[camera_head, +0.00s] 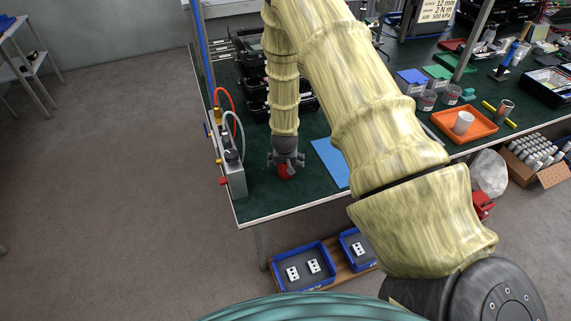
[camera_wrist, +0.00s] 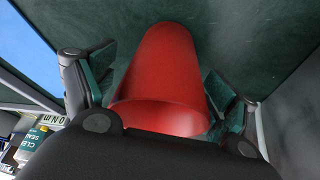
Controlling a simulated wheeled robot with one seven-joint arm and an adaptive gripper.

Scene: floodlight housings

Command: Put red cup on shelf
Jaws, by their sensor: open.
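The red cup (camera_head: 285,172) is at the left part of the green-topped table (camera_head: 305,200), directly under my gripper (camera_head: 287,163). In the wrist view the red cup (camera_wrist: 165,75) fills the middle, between the two spread fingers of my gripper (camera_wrist: 165,90). The jaws are open, with a finger on each side of the cup. A gap shows near the left finger; I cannot tell whether the right finger touches. A shelf unit (camera_head: 28,68) stands at the far left, away from the table.
A box with tubes and red hose (camera_head: 235,175) stands at the table's left edge. Stacked black trays (camera_head: 255,95) are behind my gripper, a blue sheet (camera_head: 330,163) to its right. An orange tray (camera_head: 465,125) is farther right. Blue bins (camera_head: 303,268) sit below the table.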

